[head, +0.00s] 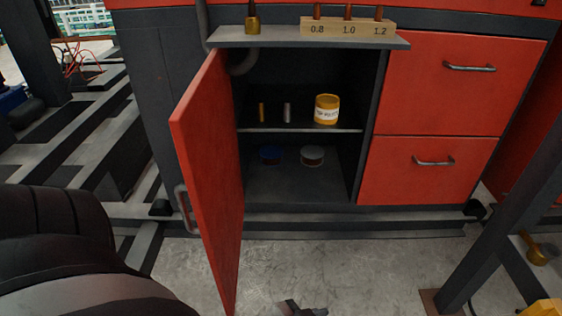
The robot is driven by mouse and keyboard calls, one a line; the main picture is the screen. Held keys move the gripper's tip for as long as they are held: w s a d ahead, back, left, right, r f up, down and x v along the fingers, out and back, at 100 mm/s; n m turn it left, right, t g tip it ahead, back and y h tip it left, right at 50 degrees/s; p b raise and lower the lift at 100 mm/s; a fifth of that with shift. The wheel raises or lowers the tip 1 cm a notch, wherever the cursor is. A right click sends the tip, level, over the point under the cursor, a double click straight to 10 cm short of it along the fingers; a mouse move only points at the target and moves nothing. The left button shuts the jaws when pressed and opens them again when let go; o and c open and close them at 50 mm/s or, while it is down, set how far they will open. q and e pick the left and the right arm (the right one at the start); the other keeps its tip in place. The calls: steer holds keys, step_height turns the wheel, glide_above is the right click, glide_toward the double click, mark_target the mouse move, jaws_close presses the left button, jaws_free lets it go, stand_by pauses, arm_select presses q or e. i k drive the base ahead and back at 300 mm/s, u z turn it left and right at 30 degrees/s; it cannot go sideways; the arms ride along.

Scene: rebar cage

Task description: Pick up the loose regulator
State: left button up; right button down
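A brass fitting with a round, dial-like end (541,250) sits on a grey ledge at the right edge, partly cut off; it may be the loose regulator, but it is too small to be sure. A second brass piece (253,25) stands upright on the cabinet top, its upper part out of frame. My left arm fills the lower left corner. A small dark tip (303,308) at the bottom edge may be part of my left gripper; its fingers are cut off, so I cannot tell their state. My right gripper is out of view.
The cabinet's red door (208,170) stands open toward me. Inside are a yellow labelled can (327,109), small cylinders (287,111) and two low tins (312,155). A wooden block (348,27) holds copper tips on top. A dark post (490,225) slants before the right ledge.

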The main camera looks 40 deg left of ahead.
mark_target(539, 254)
steer(key=z, duration=1.35)
steer(key=k, duration=0.9)
steer(key=u, duration=0.2)
steer(key=i, duration=1.55)
steer(key=u, duration=0.1)
